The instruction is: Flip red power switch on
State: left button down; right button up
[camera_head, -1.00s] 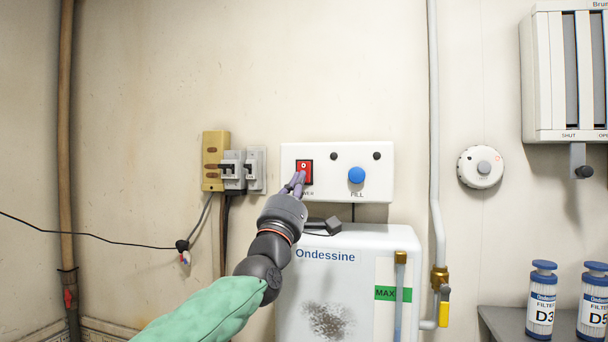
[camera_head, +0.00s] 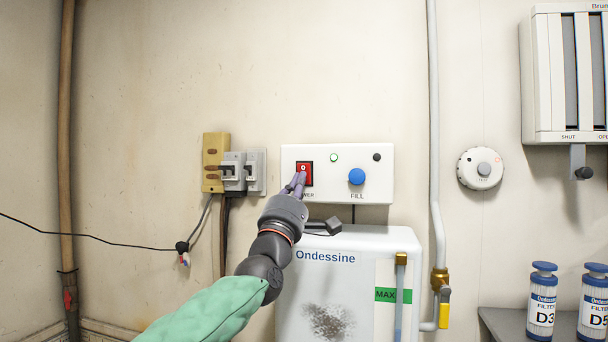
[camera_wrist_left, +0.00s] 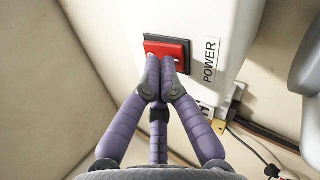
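The red power switch (camera_head: 305,170) sits in a black frame on the left of the white control panel (camera_head: 370,188) on the wall. In the left wrist view the red switch (camera_wrist_left: 168,48) lies beside the word POWER. My left gripper (camera_head: 299,181) reaches up to the switch's lower part. In the wrist view its purple fingertips (camera_wrist_left: 160,62) are together and appear to touch the switch's lower edge, holding nothing. My right gripper is not in view.
A blue FILL knob (camera_head: 356,175) is right of the switch. Grey plugs (camera_head: 234,173) and a tan socket plate (camera_head: 211,180) are on its left. A white Ondessine tank (camera_head: 375,242) stands below. A grey pipe (camera_head: 435,120) runs down on the right.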

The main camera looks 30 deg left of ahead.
pick_arm(q)
jog(key=s+d+b, duration=0.1)
jog(key=s+b, duration=0.1)
jog(key=s, duration=0.4)
jog(key=shift+s+d, duration=0.3)
jog(key=shift+s, duration=0.1)
dwell(0.7)
